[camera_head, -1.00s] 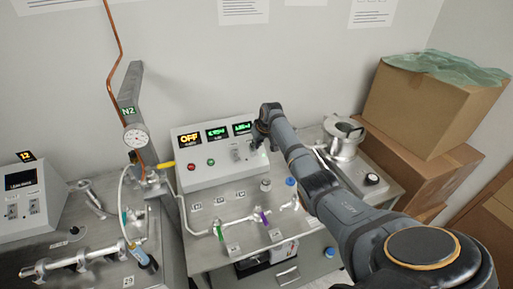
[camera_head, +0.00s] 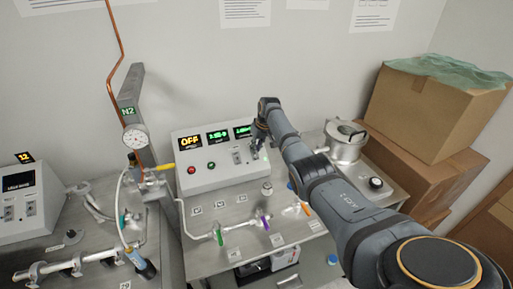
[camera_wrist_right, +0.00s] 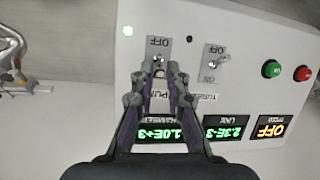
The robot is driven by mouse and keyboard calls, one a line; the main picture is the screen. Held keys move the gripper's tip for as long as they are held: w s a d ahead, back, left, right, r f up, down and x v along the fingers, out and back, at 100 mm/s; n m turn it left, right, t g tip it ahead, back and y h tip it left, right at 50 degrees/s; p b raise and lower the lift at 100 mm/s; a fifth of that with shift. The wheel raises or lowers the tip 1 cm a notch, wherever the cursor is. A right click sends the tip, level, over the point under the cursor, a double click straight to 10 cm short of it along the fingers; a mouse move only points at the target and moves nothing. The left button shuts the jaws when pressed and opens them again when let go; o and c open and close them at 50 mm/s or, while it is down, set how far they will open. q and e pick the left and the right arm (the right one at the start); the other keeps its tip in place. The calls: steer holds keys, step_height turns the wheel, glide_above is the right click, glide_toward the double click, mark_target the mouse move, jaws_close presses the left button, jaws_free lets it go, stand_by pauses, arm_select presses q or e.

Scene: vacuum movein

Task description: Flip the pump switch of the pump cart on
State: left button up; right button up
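The pump cart's control box (camera_head: 208,175) has two toggle switches on its sloped front. In the right wrist view, upside down, the pump switch (camera_wrist_right: 160,57) is the left one, with an OFF label above it and a partly covered PUMP label below. Its lever position is hard to tell. My right gripper (camera_wrist_right: 160,68) has its fingertips a small gap apart, at or just in front of this switch; contact cannot be told. In the head view my right gripper (camera_head: 262,144) hides part of the switch area. My left gripper is not in view.
The turbo switch (camera_wrist_right: 216,60) is close beside the pump switch. Green (camera_wrist_right: 272,68) and red (camera_wrist_right: 303,73) buttons are farther along the panel. A display reads OFF (camera_head: 189,143). A metal vessel (camera_head: 345,143) and cardboard boxes (camera_head: 435,110) stand right of the box.

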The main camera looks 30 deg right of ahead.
steer(key=shift+o, duration=1.3)
steer(key=v, duration=1.2)
steer(key=shift+w, duration=0.1)
